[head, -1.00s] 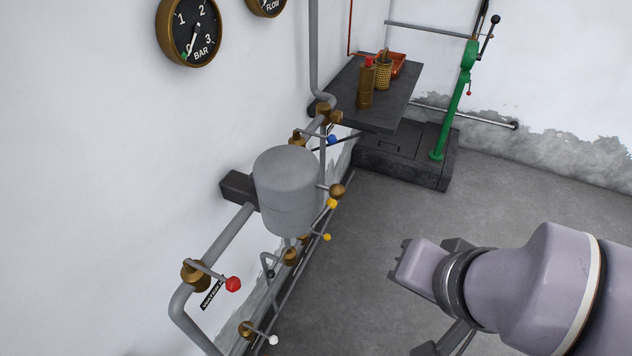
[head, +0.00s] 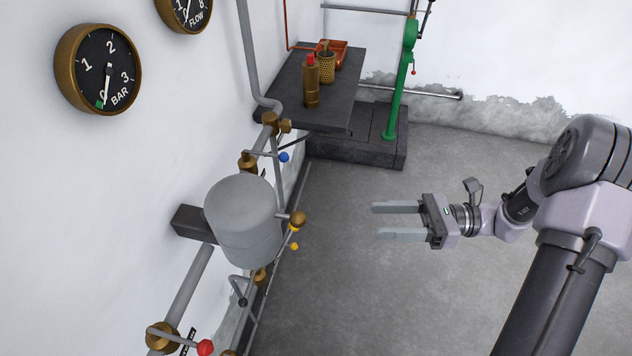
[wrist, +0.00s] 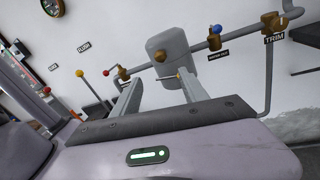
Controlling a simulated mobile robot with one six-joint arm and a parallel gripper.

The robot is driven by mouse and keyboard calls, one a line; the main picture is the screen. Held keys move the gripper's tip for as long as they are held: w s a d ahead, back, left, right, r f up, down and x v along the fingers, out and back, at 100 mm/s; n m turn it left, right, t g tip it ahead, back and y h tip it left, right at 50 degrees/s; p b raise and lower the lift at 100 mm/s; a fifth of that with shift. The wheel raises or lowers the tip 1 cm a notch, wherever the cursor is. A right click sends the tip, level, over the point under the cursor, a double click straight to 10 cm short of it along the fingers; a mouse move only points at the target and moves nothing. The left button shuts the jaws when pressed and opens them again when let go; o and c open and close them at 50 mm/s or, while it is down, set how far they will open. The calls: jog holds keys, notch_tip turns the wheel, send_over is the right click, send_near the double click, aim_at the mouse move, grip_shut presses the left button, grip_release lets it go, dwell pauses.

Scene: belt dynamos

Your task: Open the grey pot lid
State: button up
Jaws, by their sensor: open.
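The grey pot (head: 243,225) is a cylinder fixed beside the wall on a dark bracket, with its grey lid (head: 240,190) on top. A brass knob (head: 297,219) is at its right side. My gripper (head: 374,221) is open and empty, to the right of the pot and apart from it, its fingers pointing left toward it. In the wrist view the pot (wrist: 170,58) stands ahead, beyond and between the two open fingers (wrist: 158,88).
Pipes with brass valves run along the wall, with a red-knobbed lever (head: 205,347) and a blue-knobbed one (head: 284,157) near the pot. A dark shelf (head: 335,98) holds a bottle and containers. A green lever post (head: 397,95) stands behind. The floor between is clear.

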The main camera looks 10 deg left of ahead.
aim_at(299, 219)
jog(key=a+b, duration=0.1)
jog(key=a, duration=0.4)
jog(key=s+a+b, duration=0.1)
jog(key=a+b, duration=0.1)
jog(key=a, duration=0.4)
jog(key=s+a+b, duration=0.1)
jog(key=a, duration=0.5)
jog(key=shift+a+b, duration=0.2)
jog(key=shift+b, duration=0.1)
jog(key=shift+f, duration=0.1)
grip_shut()
